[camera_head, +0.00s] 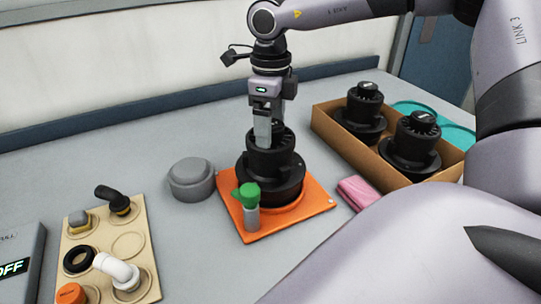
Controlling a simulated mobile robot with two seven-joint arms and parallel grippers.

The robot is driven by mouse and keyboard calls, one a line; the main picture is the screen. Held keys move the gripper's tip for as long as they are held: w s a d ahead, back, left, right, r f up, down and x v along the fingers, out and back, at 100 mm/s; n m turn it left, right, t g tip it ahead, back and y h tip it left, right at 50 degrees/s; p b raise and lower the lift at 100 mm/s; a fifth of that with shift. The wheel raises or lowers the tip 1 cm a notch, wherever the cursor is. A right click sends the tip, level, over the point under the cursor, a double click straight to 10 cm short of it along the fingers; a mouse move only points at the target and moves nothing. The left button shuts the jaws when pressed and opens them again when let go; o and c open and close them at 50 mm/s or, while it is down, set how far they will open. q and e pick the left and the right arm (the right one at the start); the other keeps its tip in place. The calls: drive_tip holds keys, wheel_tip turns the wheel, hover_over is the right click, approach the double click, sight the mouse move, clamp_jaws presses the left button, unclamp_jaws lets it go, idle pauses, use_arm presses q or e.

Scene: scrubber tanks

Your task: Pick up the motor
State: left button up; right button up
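A black, round, stepped motor (268,178) stands upright on an orange square base (312,196) in the middle of the bench. My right gripper (268,133) points straight down at the top of this motor. Its fingertips reach the motor's top knob and partly hide it. I cannot tell whether the fingers are closed on it or only beside it. Two similar black motors, a rear one (361,118) and a front one (412,148), stand in an open cardboard box (345,152) to the right. My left gripper is not in view.
A green-capped valve (248,192) stands at the base's left corner. A grey round lid (191,180), a beige tray (82,240) of fittings and a grey OFF box (18,258) lie left. A pink cloth (357,192) lies beside the cardboard box. Teal rings (458,135) lie behind the box.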

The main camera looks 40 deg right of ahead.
clamp_jaws()
drive_tip(key=shift+w+r, duration=0.1)
drive_tip(key=shift+r, duration=0.05)
